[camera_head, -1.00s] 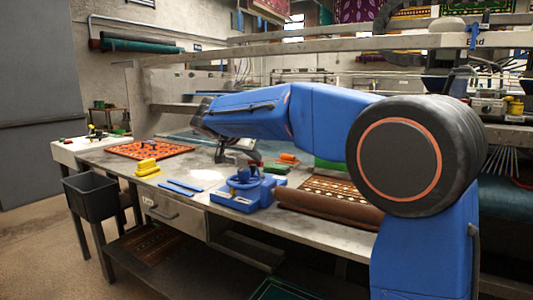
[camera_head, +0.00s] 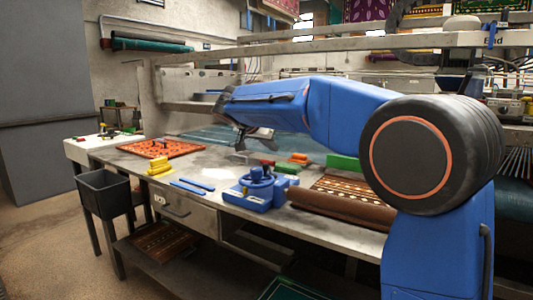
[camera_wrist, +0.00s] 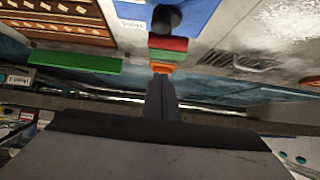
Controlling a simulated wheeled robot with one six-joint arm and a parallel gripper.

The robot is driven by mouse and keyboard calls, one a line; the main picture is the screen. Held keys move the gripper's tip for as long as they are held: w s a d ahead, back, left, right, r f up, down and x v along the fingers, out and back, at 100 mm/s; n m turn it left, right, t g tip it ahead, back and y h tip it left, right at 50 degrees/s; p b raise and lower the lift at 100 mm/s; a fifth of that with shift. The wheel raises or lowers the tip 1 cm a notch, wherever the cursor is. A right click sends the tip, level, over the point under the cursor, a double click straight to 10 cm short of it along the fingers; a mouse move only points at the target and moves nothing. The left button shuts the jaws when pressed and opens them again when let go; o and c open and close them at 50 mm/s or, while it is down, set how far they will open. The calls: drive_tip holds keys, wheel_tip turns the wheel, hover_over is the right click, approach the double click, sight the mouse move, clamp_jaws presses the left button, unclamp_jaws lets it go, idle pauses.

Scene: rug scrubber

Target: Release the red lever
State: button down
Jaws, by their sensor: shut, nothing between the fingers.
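A blue device (camera_head: 256,190) with a round blue knob-like top sits on the workbench's front half. A small red piece (camera_head: 267,162) shows just behind it; I cannot tell whether it is the red lever. In the wrist view, the blue device (camera_wrist: 196,12) is at the top edge with a dark round part, and a red block (camera_wrist: 172,44) lies beside it. My gripper (camera_wrist: 161,80) is shut and empty, pointing toward an orange piece (camera_wrist: 162,67) beyond the red block. In the head view my gripper (camera_head: 241,143) hangs above the bench behind the device, apart from it.
A rolled brown patterned rug (camera_head: 345,205) lies right of the device. Yellow blocks (camera_head: 159,166), blue strips (camera_head: 192,186) and an orange grid board (camera_head: 160,148) lie left. A green block (camera_head: 342,162) is behind the rug. A metal rail runs behind the bench.

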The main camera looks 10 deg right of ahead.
drive_tip(key=v, duration=1)
drive_tip(key=shift+s+a+f, duration=0.2)
drive_tip(key=shift+a+f, duration=0.05)
drive_tip(key=shift+f, duration=0.15)
